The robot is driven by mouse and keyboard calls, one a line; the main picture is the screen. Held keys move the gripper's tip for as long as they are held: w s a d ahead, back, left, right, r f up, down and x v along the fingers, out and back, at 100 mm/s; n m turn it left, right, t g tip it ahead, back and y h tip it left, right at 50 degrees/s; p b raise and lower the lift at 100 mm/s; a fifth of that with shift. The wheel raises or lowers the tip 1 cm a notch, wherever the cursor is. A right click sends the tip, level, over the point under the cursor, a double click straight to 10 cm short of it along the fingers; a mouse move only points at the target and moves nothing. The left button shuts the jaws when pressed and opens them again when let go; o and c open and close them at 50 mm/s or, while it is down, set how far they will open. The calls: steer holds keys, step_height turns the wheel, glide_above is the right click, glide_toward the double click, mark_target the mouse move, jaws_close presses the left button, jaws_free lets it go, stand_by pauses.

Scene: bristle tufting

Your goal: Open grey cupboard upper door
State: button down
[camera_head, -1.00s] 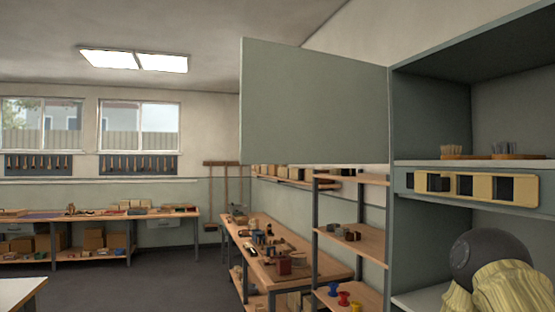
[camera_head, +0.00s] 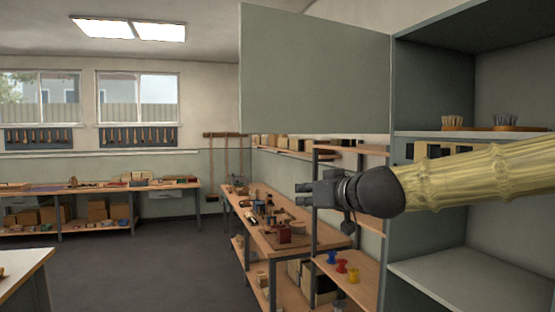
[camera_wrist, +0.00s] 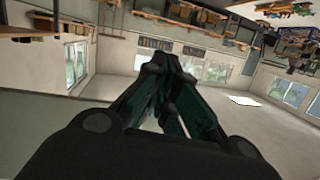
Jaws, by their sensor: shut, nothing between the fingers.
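The grey cupboard (camera_head: 428,178) stands at the right of the head view. Its upper door (camera_head: 312,75) is swung wide open and stands out to the left of the upper opening. The upper compartment's interior shows. My gripper (camera_head: 303,194) points left, below the door's lower edge and in front of the wooden shelf rack; it appears apart from the door. In the wrist view my gripper's fingers (camera_wrist: 168,62) come together at their tips with nothing held. My yellow-sleeved arm crosses in front of the cupboard and hides part of its middle.
Two brushes with bristles (camera_head: 480,121) stand on a cupboard shelf. A wooden shelf rack (camera_head: 335,262) with coloured spools is left of the cupboard. A workbench (camera_head: 290,262) with tools runs along the wall. Open floor (camera_head: 150,255) lies at left.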

steer(key=s+d+r+n+t+y, duration=0.1)
steer(key=s+r, duration=0.1)
steer(key=r, duration=0.6)
steer(key=s+r+n+y, duration=0.1)
steer(key=s+r, duration=0.2)
steer(key=r, duration=0.5)
steer(key=p+x, duration=0.4)
steer(key=x, duration=1)
steer(key=shift+d+p, duration=0.3)
steer(key=shift+p, duration=0.05)
steer(key=shift+w, duration=0.15)
steer(key=shift+m+t, duration=0.3)
